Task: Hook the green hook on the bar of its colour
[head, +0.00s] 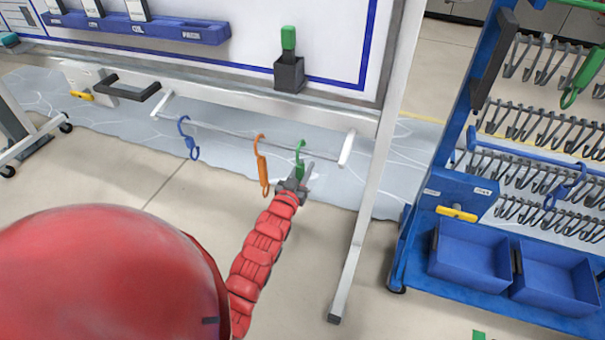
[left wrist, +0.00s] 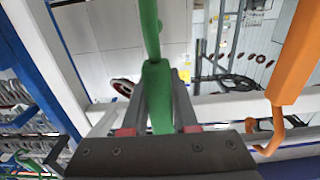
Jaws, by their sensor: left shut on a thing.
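A green hook (head: 300,150) is at the right part of the thin rail (head: 228,131) under the whiteboard. Its curved top overlaps the rail; I cannot tell whether it rests on it. My left gripper (head: 303,179) is shut on the hook's lower body. In the left wrist view the green hook (left wrist: 158,80) stands between the two fingers of the left gripper (left wrist: 158,110), and its upper end leaves the picture. An orange hook (head: 262,165) and a blue hook (head: 188,138) hang on the same rail. The right gripper is not in view.
A blue rack (head: 462,130) with rows of grey hooks stands at the right. Another green hook (head: 582,75) and a blue hook (head: 562,190) hang there. Blue bins (head: 470,262) sit below. A white stand leg (head: 362,215) is right of my gripper.

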